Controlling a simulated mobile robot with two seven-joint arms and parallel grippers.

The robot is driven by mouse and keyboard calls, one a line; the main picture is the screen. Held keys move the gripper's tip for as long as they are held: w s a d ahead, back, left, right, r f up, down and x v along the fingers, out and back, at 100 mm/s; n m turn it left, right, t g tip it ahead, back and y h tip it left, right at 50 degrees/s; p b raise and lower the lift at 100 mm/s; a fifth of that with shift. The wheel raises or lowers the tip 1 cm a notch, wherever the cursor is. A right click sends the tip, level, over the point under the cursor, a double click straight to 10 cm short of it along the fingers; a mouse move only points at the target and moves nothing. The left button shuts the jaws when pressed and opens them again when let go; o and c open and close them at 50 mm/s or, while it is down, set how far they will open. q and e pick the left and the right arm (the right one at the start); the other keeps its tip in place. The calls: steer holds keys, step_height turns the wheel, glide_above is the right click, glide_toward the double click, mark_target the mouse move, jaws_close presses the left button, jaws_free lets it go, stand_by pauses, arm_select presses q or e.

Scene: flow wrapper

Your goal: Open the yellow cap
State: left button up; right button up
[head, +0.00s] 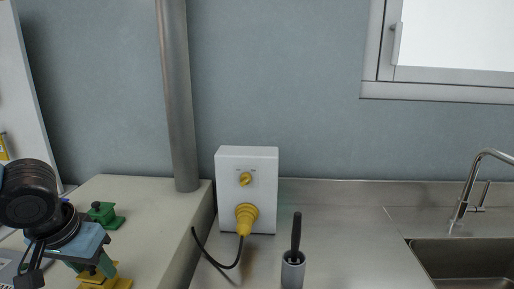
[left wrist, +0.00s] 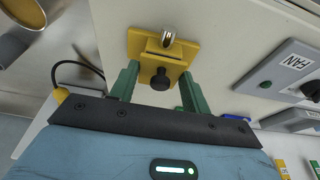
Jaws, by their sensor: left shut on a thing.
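The yellow cap (left wrist: 180,47) sits on the pale counter, with a flat yellow plate, a black knob (left wrist: 160,80) and a rounded silver pin (left wrist: 168,36). It also shows low at the left in the head view (head: 119,283), partly hidden by my arm. My left gripper (left wrist: 158,76) reaches down over it, with one green finger on each side, shut on the yellow part. The gripper also shows in the head view (head: 94,270). My right gripper is in neither view.
A green block (head: 104,212) stands just behind the gripper. A white socket box (head: 247,190) with a yellow plug, a grey holder (head: 293,271) and a sink (head: 462,262) are to the right. A metal post (head: 177,95) rises behind.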

arm_select(q)
steer(key=shift+w+r, duration=0.3)
steer(key=shift+r, duration=0.1)
steer(key=shift+w+r, duration=0.3)
steer(key=shift+w, duration=0.05)
